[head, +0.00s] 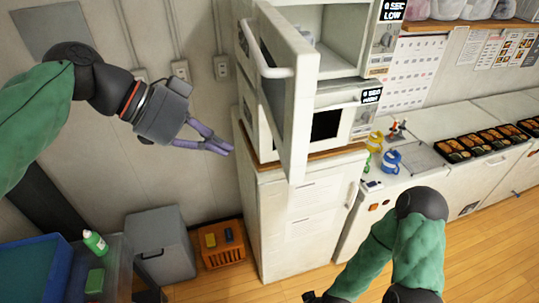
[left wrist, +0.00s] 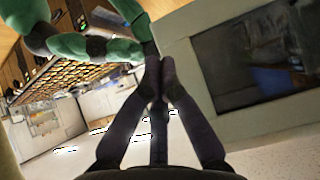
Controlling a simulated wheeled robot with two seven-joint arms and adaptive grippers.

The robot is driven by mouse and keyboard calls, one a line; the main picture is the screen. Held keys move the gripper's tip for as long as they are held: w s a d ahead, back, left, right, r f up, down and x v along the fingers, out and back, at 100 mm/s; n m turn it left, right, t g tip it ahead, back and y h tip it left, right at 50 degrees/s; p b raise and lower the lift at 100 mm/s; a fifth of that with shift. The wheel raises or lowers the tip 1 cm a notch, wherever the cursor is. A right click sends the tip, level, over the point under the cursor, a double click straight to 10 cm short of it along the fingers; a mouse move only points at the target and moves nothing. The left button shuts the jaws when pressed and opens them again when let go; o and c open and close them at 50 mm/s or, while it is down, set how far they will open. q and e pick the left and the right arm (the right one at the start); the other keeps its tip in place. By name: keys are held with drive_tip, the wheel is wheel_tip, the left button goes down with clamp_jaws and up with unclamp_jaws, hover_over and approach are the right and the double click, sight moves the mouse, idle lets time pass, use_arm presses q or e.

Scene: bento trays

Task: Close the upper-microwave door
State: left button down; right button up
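The upper microwave (head: 345,38) stands on top of the lower microwave, and its inside shows. Its white door (head: 300,100) is swung wide open toward me, with a white bar handle (head: 268,68) on its left face. My left gripper (head: 231,150) is left of the door, apart from it, with its purple fingers together at the tips and nothing between them. In the left wrist view, the closed fingertips (left wrist: 160,62) show beside a pale panel with a dark window (left wrist: 262,55), which looks like the door. My right gripper is mostly cut off at the bottom of the head view (head: 313,297).
The lower microwave (head: 347,122) is shut and sits on a white cabinet (head: 300,225). A counter with food trays (head: 485,140) is at the right. A grey bin (head: 160,245) and an orange crate (head: 222,257) stand at lower left. The wall side left of the door is free.

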sight(286, 166)
use_arm(q)
drive_tip(key=shift+w+d+f+p, duration=0.35)
drive_tip(key=shift+d+f, duration=0.45)
drive_tip(key=shift+d, duration=0.7)
drive_tip(key=shift+w+d+f+p, duration=0.35)
drive_tip(key=shift+d+f, duration=0.4)
drive_tip(key=shift+d, duration=0.75)
drive_tip(key=shift+w+d+f+p, duration=0.2)
drive_tip(key=shift+d+f+p, duration=0.45)
drive_tip(key=shift+d, duration=0.85)
drive_tip(key=shift+f, duration=0.1)
